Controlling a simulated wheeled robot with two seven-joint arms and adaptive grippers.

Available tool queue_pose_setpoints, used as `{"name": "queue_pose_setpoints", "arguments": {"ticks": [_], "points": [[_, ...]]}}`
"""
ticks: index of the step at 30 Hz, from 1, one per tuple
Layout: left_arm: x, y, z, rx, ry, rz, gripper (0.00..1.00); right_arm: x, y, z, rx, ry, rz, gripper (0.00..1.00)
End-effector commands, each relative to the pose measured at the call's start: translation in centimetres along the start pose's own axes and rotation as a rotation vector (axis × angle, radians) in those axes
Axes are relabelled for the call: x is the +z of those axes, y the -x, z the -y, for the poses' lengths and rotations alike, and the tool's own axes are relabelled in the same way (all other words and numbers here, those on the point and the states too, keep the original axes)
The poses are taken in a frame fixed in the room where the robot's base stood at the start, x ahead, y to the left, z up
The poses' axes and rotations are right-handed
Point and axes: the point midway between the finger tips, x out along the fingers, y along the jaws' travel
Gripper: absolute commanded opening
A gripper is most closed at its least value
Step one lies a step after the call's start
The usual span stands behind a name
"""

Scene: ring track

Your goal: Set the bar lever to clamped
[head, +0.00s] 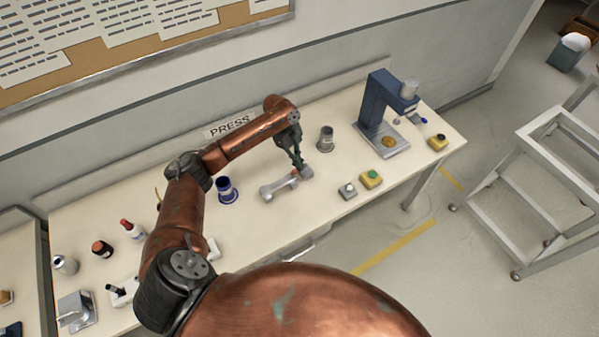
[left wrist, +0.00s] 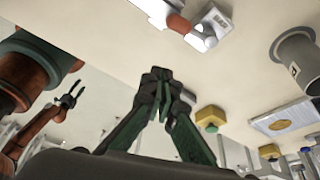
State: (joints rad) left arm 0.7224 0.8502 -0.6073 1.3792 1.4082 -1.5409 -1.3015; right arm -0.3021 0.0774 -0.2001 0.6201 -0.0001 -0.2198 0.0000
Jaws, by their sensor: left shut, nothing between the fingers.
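The bar lever appears to be the pale grey bar fixture (head: 279,187) lying on the bench, with a small orange-red part at its right end beside a grey block (head: 306,173). In the left wrist view the grey bar (left wrist: 150,8) and its orange-red end (left wrist: 178,23) show at the top edge, partly cut off. My left gripper (head: 299,166) is shut and empty, just above the right end of the fixture and partly hiding it. Its closed fingertips (left wrist: 161,76) show apart from the bar in the left wrist view. My right gripper (left wrist: 72,94) shows small there, its fingers apart.
A blue press (head: 376,103) stands at the right back. A grey cup (head: 326,139) is behind the fixture and a blue spool (head: 227,190) left of it. Button boxes (head: 371,179) sit at the front edge. Bottles (head: 132,229) stand at the left. A cart (head: 540,140) is at right.

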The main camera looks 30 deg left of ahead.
Motion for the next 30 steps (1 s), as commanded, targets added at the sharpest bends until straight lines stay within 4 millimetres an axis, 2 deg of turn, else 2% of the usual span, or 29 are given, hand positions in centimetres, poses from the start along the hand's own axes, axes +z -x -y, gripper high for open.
{"name": "queue_pose_setpoints", "arguments": {"ticks": [3,9,26,30], "points": [[0.0,2.1,0.3,-0.003,-0.001,0.002,0.00,-0.1,-0.4,0.0,0.000,0.001,-0.001,0.42],[0.0,3.9,0.3,-0.003,0.000,0.001,0.00,-0.2,-0.5,-0.1,0.001,0.001,-0.002,0.42],[0.0,4.1,0.3,-0.003,0.001,0.000,0.00,-0.1,-0.5,-0.3,0.003,0.002,-0.001,0.42],[0.1,4.1,0.2,-0.003,0.003,0.000,0.00,-0.6,-0.5,-0.4,0.004,0.003,-0.007,0.42]]}}
